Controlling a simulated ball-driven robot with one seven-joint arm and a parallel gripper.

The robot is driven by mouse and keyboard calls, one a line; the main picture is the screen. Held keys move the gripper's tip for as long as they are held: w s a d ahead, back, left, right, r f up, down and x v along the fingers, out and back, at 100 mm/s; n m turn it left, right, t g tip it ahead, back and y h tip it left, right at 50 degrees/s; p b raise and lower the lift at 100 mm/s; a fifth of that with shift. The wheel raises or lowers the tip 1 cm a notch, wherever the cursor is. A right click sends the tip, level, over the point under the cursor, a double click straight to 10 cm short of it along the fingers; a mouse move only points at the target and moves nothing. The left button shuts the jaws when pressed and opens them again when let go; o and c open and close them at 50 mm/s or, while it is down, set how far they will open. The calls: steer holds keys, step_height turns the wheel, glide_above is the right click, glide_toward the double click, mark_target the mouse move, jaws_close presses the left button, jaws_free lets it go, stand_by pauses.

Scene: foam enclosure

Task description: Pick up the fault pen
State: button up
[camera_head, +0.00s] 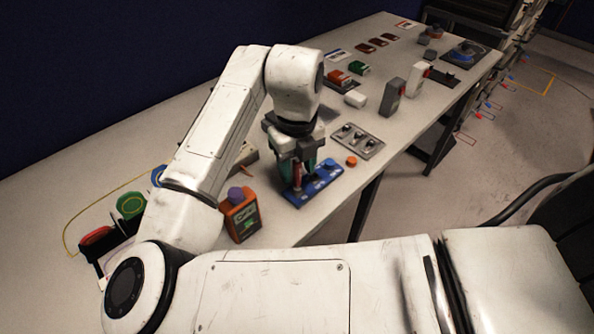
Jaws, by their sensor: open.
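A slim red upright thing (297,174), which looks like the fault pen, stands at the left part of a blue holder (325,176) on the table. My gripper (296,184) points down over this holder, with its dark teal fingers open on either side of the red thing. I cannot tell whether the fingers touch it. The fingers and wrist hide part of the red thing and of the holder.
An orange device with a purple knob (241,216) stands close to the left of the holder. A grey panel with knobs (356,141) and an orange cap (351,161) lie to the right. Grey upright devices (391,97) stand farther back. The table's front edge is near.

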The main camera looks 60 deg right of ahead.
steer(key=shift+s+f, duration=0.1)
steer(key=shift+f, duration=1.2)
steer(key=shift+c, duration=0.3)
jaws_close()
